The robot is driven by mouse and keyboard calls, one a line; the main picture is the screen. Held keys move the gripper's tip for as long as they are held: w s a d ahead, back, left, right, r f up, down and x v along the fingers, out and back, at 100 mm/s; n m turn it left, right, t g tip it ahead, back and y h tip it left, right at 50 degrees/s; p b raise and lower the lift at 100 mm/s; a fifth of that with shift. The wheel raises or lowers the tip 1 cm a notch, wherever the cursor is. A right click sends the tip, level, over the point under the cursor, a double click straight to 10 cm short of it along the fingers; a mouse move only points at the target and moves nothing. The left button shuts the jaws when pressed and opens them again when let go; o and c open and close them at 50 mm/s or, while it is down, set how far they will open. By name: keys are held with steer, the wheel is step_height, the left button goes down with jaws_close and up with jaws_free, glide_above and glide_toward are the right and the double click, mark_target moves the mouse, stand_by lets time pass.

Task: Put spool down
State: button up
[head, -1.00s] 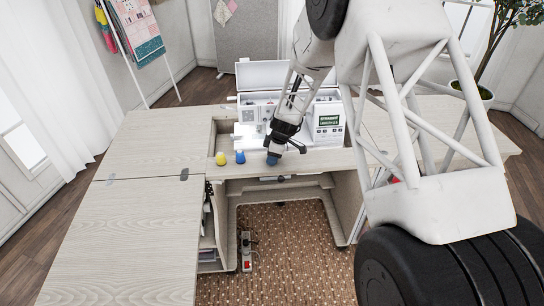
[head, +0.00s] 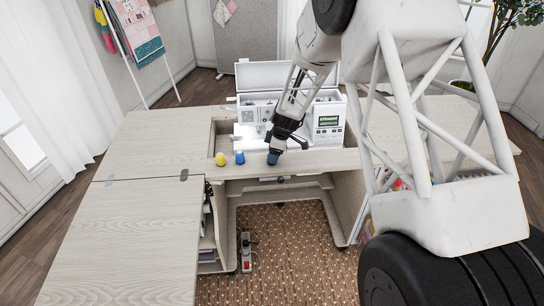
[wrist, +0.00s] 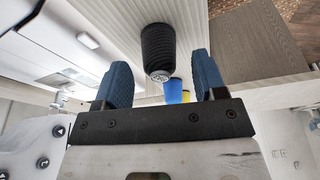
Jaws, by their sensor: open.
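My gripper (head: 273,158) is low over the front strip of the sewing cabinet, with its blue fingertips near the wood. In the wrist view my gripper (wrist: 164,80) is open, with a finger on each side. A black spool (wrist: 160,42) shows in the gap between the fingers, apart from both as far as I can see. The fingers hide it in the head view. A blue spool (head: 240,157) and a yellow spool (head: 220,159) stand upright on the strip to the left of my gripper. The blue spool (wrist: 173,91) and yellow spool (wrist: 186,96) show behind the black one.
A white sewing machine (head: 328,125) with its lid up sits in the cabinet just behind my gripper. The cabinet's left leaf (head: 130,230) is bare. A foot pedal (head: 246,252) lies on the floor below. The strip ends at its front edge.

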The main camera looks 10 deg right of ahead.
steer(key=v, duration=0.9)
steer(key=shift+r, duration=0.3)
steer(key=shift+r, duration=0.1)
steer(key=s+d+r+m+t+h, duration=0.1)
steer(key=s+d+r+m, duration=0.2)
steer(key=s+r+m, duration=1.1)
steer(key=s+d+r, duration=0.1)
steer(key=s+r, duration=0.2)
steer(key=s, duration=0.7)
steer(key=s+d+r+m+h, duration=0.1)
steer(key=s+r, duration=0.1)
steer(key=s, duration=0.9)
steer(key=s+d+r+m+t+h, duration=0.1)
steer(key=s+r, duration=0.2)
steer(key=s, duration=0.8)
steer(key=shift+d+r, duration=0.25)
steer(key=shift+r, duration=0.05)
